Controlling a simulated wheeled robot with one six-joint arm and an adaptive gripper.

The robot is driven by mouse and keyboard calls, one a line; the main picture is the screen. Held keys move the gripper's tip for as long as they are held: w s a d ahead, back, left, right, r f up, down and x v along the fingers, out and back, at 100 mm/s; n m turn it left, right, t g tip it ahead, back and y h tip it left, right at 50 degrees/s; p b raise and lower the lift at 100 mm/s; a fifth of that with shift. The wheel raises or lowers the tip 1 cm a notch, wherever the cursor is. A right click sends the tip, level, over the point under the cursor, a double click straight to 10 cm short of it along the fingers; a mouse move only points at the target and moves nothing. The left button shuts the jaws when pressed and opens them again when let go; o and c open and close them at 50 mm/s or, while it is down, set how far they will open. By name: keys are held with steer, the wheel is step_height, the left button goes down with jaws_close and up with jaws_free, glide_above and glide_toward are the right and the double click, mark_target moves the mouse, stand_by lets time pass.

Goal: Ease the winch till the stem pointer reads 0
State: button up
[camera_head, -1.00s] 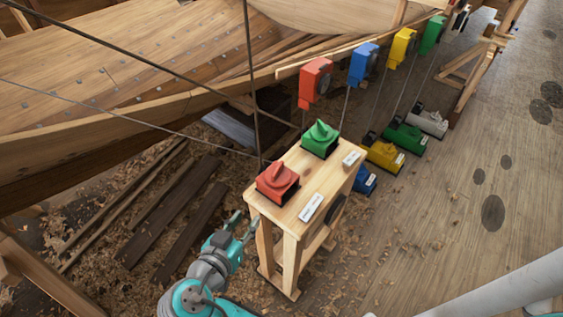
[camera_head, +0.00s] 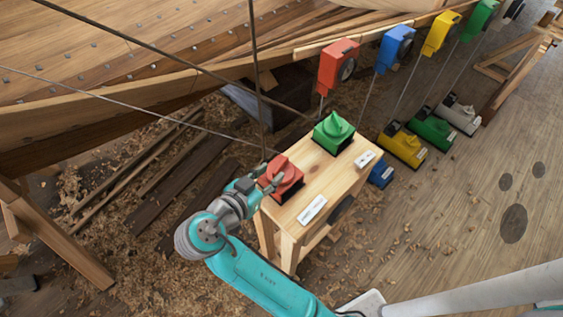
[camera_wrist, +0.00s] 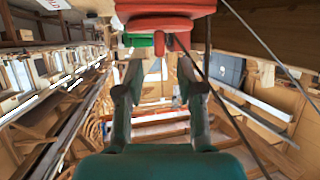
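A red knob (camera_head: 284,176) and a green knob (camera_head: 334,130) sit on top of a wooden stand (camera_head: 318,183). White labels lie on the stand, too small to read. My gripper (camera_head: 268,180) is at the left side of the red knob. In the wrist view my gripper (camera_wrist: 159,68) has its fingers apart with nothing between them. The red knob (camera_wrist: 165,10) fills the top of that view, just beyond and above the fingertips, and a bit of green knob (camera_wrist: 140,41) shows behind it. I cannot make out a stem pointer or its reading.
Red (camera_head: 338,66), blue (camera_head: 395,48), yellow (camera_head: 440,33) and green (camera_head: 481,19) boxes hang along the hull plank (camera_head: 385,30). Coloured floor units, including a yellow one (camera_head: 402,146), stand behind the stand. Taut lines cross left of the stand. The right floor is open.

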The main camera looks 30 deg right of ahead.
mark_target(279, 167)
steer(key=x, duration=0.6)
jaws_close()
